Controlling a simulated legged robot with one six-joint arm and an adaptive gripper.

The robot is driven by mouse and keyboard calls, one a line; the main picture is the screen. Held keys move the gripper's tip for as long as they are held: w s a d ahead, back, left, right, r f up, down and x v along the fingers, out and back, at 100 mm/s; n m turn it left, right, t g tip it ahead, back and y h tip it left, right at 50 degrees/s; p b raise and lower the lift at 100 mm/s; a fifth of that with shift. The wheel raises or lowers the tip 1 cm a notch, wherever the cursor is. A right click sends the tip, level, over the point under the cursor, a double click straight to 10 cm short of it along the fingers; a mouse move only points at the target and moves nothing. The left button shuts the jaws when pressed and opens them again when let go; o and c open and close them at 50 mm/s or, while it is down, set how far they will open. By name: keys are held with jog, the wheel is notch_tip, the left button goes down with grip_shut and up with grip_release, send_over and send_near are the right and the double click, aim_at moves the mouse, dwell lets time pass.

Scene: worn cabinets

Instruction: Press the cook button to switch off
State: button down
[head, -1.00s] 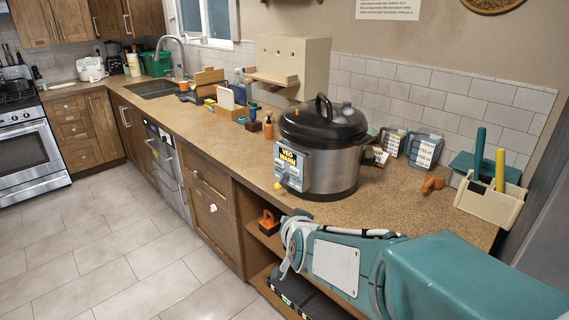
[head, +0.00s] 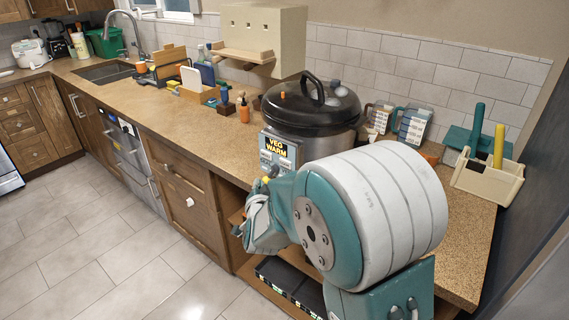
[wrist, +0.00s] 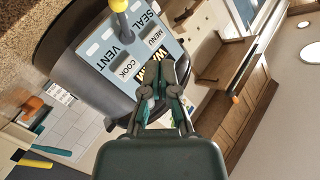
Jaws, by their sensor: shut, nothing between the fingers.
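The pressure cooker (head: 322,105) stands on the counter with its black lid on. In the wrist view the panel appears turned, with the cook button (wrist: 128,69) marked COOK, the menu button (wrist: 153,37) marked MENU, and a yellow knob (wrist: 119,8) by the words SEAL and VENT. My gripper (wrist: 160,75) is shut and empty in front of the panel, its fingertips beside the cook button and over part of the label. Contact cannot be told. In the head view my arm hides the panel's lower part.
A beige caddy (head: 486,178) with yellow and green handles stands right of the cooker. A beige wall box (head: 264,38) hangs behind and left. The floor (head: 90,220) at left is clear.

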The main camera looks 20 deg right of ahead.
aim_at(281, 163)
jog(key=w+d, duration=0.2)
jog(key=d, duration=0.1)
jog(key=w+d, duration=0.3)
jog(key=shift+w+d, duration=0.1)
jog(key=shift+d, duration=0.1)
jog(key=shift+a, duration=0.15)
jog(key=shift+w+d, duration=0.1)
jog(key=shift+d, duration=0.15)
dwell(1.2)
jog(key=shift+w+d, duration=0.15)
jog(key=shift+d, duration=0.1)
jog(key=shift+w+d, duration=0.2)
jog(key=shift+d, duration=0.1)
dwell(0.8)
dwell(0.3)
jog(key=shift+s+a, duration=0.5)
jog(key=shift+a, duration=0.2)
